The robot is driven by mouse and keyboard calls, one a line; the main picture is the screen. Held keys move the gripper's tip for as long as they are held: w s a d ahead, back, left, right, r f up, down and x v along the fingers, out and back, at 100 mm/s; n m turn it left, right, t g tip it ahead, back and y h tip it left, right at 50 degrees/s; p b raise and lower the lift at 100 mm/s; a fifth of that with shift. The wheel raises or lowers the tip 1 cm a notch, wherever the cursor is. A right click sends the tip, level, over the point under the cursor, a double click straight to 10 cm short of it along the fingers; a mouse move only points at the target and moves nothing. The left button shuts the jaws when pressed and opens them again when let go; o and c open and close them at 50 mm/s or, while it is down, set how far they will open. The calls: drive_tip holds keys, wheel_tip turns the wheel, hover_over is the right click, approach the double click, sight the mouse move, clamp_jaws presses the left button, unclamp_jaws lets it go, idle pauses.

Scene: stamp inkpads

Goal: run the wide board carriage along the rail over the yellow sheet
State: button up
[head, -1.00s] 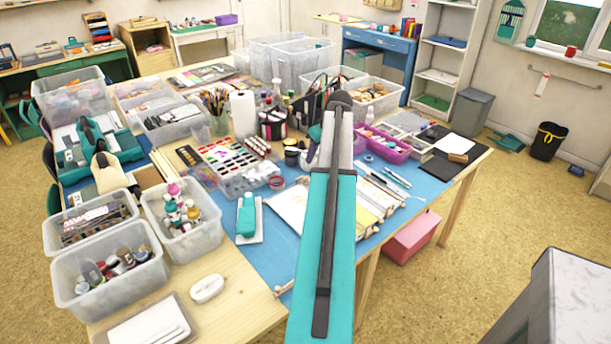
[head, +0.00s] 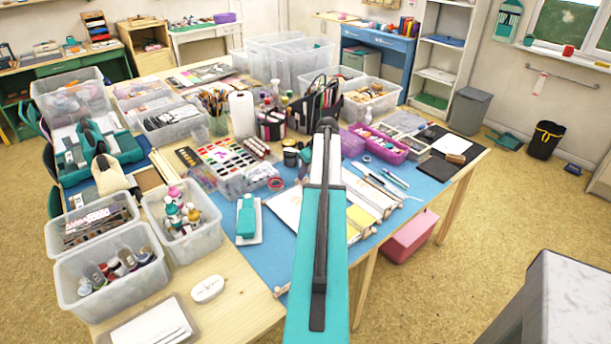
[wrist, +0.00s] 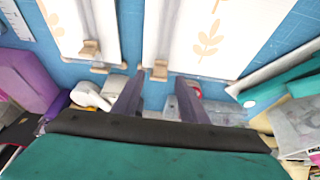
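The yellow sheet (head: 360,217) lies on the blue mat, partly hidden by my teal arm in the head view. Pale rail boards with small wooden ends (head: 398,204) lie around it. In the wrist view, white sheets with orange leaf prints (wrist: 206,45) lie beside pale strips, which have small wooden blocks (wrist: 158,70) and (wrist: 90,50) near their ends. I cannot tell which piece is the wide board carriage. My gripper (wrist: 155,98) is open, its two dark fingers apart, pointing at the mat just short of the nearer block. Nothing shows between them.
A purple tray (head: 378,147) stands right of my arm, and a teal bottle (head: 246,215) lies on a white pad to the left. Clear bins (head: 110,280) fill the table's left side. The blue mat has bare room (head: 268,245) left of my arm.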

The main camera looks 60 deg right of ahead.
sight(304, 181)
drive_tip(key=shift+p+x, duration=0.35)
drive_tip(key=shift+x, duration=1.55)
clamp_jaws()
